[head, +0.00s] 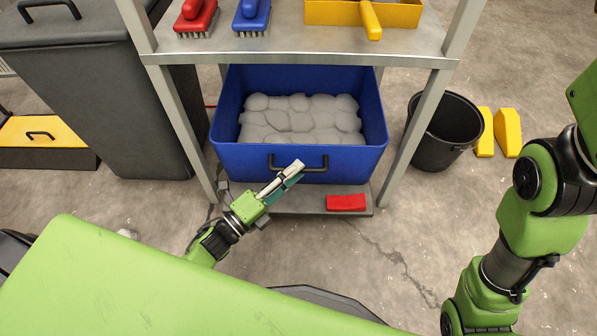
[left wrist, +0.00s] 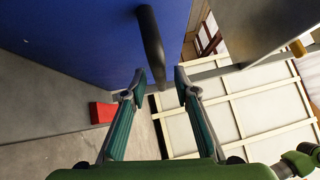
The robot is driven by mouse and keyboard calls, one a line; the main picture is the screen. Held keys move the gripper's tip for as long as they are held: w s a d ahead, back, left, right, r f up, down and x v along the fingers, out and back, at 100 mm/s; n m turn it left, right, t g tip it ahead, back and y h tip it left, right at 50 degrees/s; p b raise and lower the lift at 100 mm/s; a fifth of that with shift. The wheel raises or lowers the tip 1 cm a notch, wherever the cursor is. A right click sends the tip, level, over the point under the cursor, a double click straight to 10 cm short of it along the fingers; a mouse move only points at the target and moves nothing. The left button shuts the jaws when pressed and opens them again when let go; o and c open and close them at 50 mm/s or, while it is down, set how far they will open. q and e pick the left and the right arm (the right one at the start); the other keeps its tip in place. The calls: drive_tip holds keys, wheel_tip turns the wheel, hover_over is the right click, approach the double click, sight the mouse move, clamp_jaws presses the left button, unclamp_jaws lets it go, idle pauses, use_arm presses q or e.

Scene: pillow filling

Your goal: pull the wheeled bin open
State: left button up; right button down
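The blue bin (head: 240,155), filled with pale grey lumps (head: 300,118), stands in the lower bay of a metal rack. Its dark handle (head: 280,166) is on the front wall. No wheels show.
The rack (head: 300,50) holds a red brush (head: 197,15), a blue brush (head: 251,15) and a yellow tray (head: 335,12). A red block (head: 346,202) lies below the bin. A black bucket (head: 440,140) and a grey lidded bin (head: 110,100) flank the rack.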

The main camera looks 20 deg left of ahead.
use_arm(q)
drive_tip(key=shift+x, duration=1)
clamp_jaws()
drive_tip(key=shift+s, duration=0.1)
